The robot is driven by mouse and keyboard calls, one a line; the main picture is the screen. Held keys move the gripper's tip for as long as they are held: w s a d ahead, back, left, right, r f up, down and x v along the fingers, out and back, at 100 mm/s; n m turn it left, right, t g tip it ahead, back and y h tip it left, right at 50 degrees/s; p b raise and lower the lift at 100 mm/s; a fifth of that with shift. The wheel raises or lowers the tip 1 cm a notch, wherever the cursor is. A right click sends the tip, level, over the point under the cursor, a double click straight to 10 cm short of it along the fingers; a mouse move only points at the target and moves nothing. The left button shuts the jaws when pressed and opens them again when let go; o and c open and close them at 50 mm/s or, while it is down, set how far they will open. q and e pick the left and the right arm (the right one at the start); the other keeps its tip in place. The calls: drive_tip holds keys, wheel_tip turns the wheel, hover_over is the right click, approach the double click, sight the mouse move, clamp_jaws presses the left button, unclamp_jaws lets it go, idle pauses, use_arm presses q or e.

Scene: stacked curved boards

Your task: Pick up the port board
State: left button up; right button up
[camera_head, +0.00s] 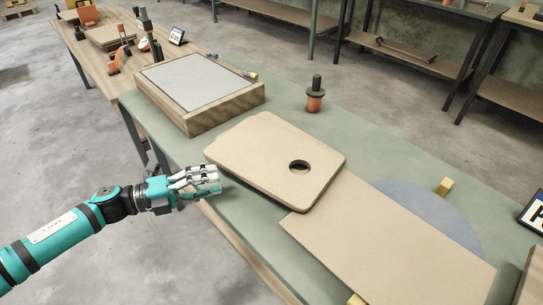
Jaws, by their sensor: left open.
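The port board, as I take it, is a tan board (262,152) with rounded corners and a dark round hole near its right end. In the head view it lies near the middle of the green-topped table (290,115), its right end over a larger flat tan board (385,245). My left gripper (218,181) is open and empty at the table's near edge, just left of the port board's near left side. A small gap seems to part them; contact is hard to judge. My right gripper is not in view.
A wooden box with a grey top (180,119) stands behind the port board. An orange and black knobbed tool (315,96) stands further back. A blue-grey disc (452,213) and a yellow block (444,187) lie by the larger board. A sign (535,214) stands at right.

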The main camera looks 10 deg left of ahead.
sight(236, 176)
use_arm(q)
drive_tip(key=shift+x, duration=1.25)
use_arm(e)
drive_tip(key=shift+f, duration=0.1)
use_arm(q)
drive_tip(key=x, duration=0.5)
drive_tip(key=shift+r, duration=0.25)
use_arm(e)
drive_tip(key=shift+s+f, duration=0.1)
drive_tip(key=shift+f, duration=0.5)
use_arm(q)
drive_tip(key=c, duration=0.5)
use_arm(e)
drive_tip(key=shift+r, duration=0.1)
use_arm(q)
clamp_jaws()
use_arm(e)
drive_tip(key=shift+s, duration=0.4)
